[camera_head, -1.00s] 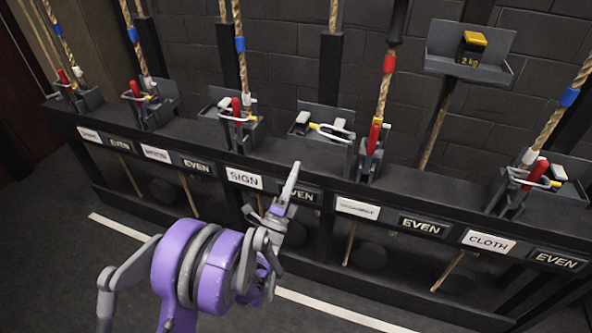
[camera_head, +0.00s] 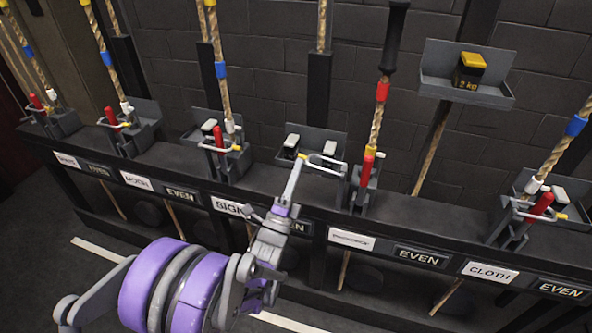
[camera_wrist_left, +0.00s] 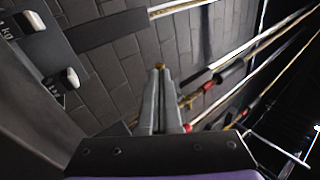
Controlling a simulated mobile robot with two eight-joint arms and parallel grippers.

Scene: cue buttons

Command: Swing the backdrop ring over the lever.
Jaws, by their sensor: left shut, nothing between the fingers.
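The backdrop lever (camera_head: 368,168) is red and stands upright in its rope lock, above the small white label that seems to read BACKDROP (camera_head: 351,239). Its ring (camera_head: 326,162), a pale wire loop with a yellow end, lies out to the left of the lever, not around it. My left gripper (camera_head: 298,168) is shut and empty, its tips close to the ring's yellow end. In the left wrist view the shut fingers (camera_wrist_left: 160,95) point at a yellow tip (camera_wrist_left: 160,66); contact is unclear. A red part (camera_wrist_left: 187,127) shows beside them. My right gripper is not in view.
A tray (camera_head: 335,140) with two pale-topped weights sits behind the ring. A sign lock (camera_head: 220,145) stands left and a cloth lock (camera_head: 535,205) right, each with a red lever.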

